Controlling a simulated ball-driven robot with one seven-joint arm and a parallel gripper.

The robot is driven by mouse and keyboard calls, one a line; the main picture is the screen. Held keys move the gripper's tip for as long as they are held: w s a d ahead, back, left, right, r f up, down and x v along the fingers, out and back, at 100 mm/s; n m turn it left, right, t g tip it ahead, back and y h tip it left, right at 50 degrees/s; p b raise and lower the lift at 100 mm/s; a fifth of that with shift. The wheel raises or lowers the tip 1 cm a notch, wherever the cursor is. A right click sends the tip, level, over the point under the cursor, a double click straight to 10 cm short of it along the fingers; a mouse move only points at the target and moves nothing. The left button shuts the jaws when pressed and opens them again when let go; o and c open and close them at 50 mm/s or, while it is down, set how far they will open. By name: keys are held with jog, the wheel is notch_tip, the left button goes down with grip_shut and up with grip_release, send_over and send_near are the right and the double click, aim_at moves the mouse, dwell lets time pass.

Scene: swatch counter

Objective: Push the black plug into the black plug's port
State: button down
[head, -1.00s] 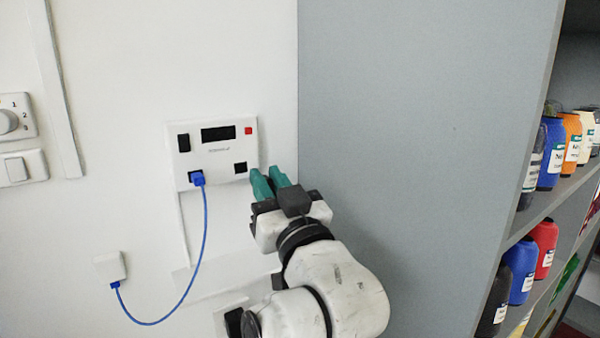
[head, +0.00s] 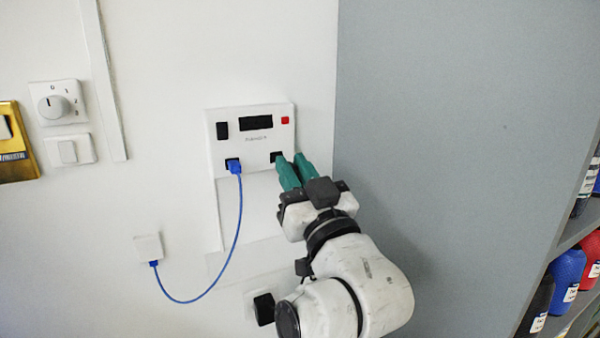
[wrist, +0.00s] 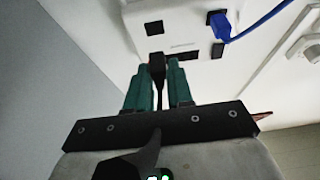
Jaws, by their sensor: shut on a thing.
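The black plug (wrist: 156,64) is between the green fingers of my gripper (wrist: 160,68) in the wrist view, with its black cable hanging toward the wrist. My gripper (head: 290,162) is shut on it. In the head view the fingers hide the plug. The black plug's port (wrist: 154,28) is an empty dark square on the white panel (wrist: 185,28). In the wrist view the plug's tip shows apart from it. In the head view the port (head: 276,157) is at the panel's lower right, just left of the fingertips. How far the plug stands off the panel I cannot tell.
A blue plug (head: 234,167) sits in the panel's left port, its blue cable looping to a white wall box (head: 148,248). The panel also has a display (head: 255,123), a dark switch and a red button. A grey cabinet side (head: 440,130) stands close right of my arm.

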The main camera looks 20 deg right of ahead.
jog(key=shift+w, duration=1.7)
jog(key=shift+w, duration=0.55)
dwell(1.2)
jog(key=c, duration=0.9)
grip_release()
jog(key=b+v, duration=0.4)
jog(key=v, duration=0.6)
jog(key=shift+s+f, duration=0.2)
jog(key=shift+s, duration=0.15)
